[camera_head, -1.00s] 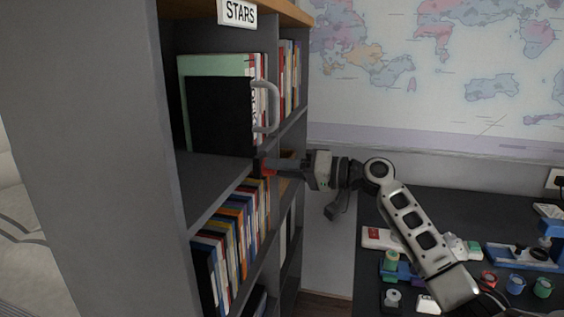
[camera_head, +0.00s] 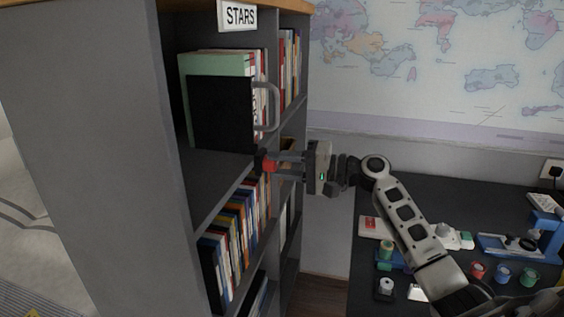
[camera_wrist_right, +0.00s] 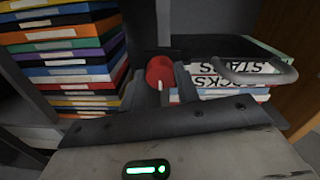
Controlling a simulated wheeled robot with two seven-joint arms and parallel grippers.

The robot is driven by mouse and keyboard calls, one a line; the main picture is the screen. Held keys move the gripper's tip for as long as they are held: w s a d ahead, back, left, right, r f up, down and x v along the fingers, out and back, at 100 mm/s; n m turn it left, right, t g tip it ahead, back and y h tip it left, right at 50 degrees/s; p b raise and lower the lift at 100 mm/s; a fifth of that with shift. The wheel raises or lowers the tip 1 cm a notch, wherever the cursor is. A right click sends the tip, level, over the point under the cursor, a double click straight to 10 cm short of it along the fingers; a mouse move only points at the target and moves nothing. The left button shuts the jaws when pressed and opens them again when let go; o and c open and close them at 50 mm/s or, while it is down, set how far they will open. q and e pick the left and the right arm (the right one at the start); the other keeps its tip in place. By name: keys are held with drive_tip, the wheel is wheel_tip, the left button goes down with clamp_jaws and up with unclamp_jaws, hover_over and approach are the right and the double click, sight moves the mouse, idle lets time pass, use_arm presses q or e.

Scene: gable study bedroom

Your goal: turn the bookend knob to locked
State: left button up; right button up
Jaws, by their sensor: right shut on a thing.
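The red bookend knob (camera_head: 263,163) sits at the front edge of the shelf, below the black bookend (camera_head: 221,113) with its grey handle (camera_head: 272,106). My right gripper (camera_head: 270,163) reaches in from the right and is shut on the knob. In the right wrist view the red knob (camera_wrist_right: 160,71) shows between the fingers, with a small pale mark on it. The handle (camera_wrist_right: 255,71) shows to its right there. The fingers partly cover the knob, and no locked label is readable. My left gripper is not in view.
Books (camera_head: 238,228) fill the shelf below, and a STARS sign (camera_head: 238,16) is on the top edge. A dark desk (camera_head: 450,214) with small coloured jars and a blue stand (camera_head: 541,236) lies at the right. The wall with the map is behind.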

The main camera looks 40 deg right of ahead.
idle(0.4)
drive_tip(key=o, duration=1)
drive_tip(key=shift+c, duration=0.2)
drive_tip(key=shift+d, duration=0.1)
drive_tip(key=b+v, duration=0.3)
drive_tip(key=v, duration=1.3)
